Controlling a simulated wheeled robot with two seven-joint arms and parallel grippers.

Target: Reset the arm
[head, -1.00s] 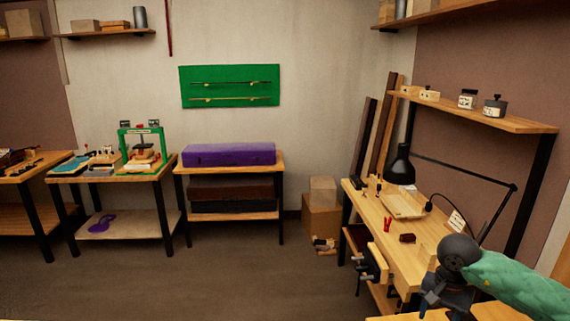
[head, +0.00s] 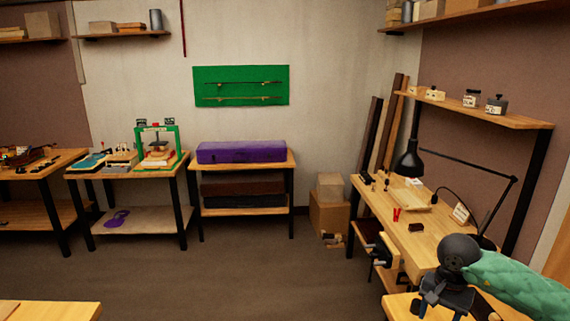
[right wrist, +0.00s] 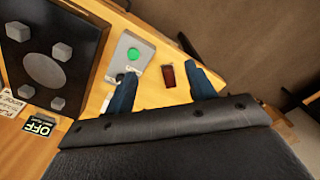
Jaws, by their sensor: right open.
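My right gripper (head: 445,302) hangs at the lower right of the head view, at the end of my arm in its green sleeve. It is in front of the near end of the right workbench (head: 425,240). In the right wrist view its two blue fingers stand apart, and the gripper (right wrist: 162,90) is open with nothing held. Beyond the fingers lie a small dark red item (right wrist: 168,76) and a grey box with a green button (right wrist: 130,58) on a wooden top. My left gripper is not in view.
A desk lamp (head: 409,160) stands over the right workbench. A purple case (head: 241,152) lies on the back table, with a green press (head: 158,138) to its left. A wooden top (head: 50,311) shows at bottom left. The floor (head: 240,275) between is clear.

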